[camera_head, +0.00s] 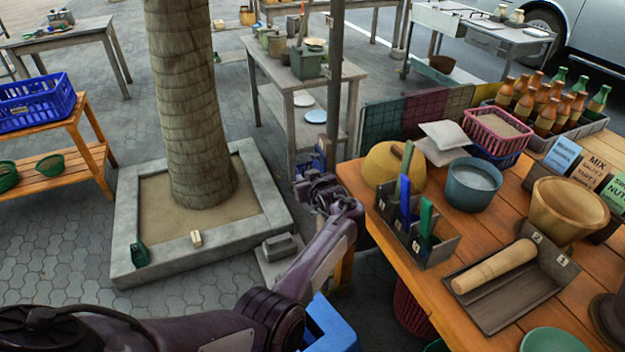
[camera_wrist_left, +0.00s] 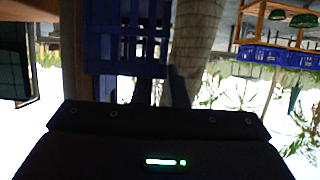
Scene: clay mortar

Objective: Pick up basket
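A blue slatted basket (camera_head: 36,103) stands on a wooden shelf at the far left. A pink basket (camera_head: 478,134) with pale contents sits on a darker basket on the orange table. My left gripper (camera_head: 314,172) is near the dark post, left of the orange table; its fingers are small and partly hidden. A blue slatted object shows right by it in the head view (camera_head: 309,160), and a blue slatted crate (camera_wrist_left: 127,42) fills the upper middle of the left wrist view, close to my fingers. I cannot tell whether they grip it. My right gripper is not in view.
The orange table (camera_head: 440,275) holds a wooden bowl (camera_head: 568,208), a blue-grey bowl, a tool caddy, a tray with a rolling pin and several bottles. A tree trunk (camera_head: 188,100) rises from a stone planter. A blue bin (camera_head: 330,325) stands low beside the table.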

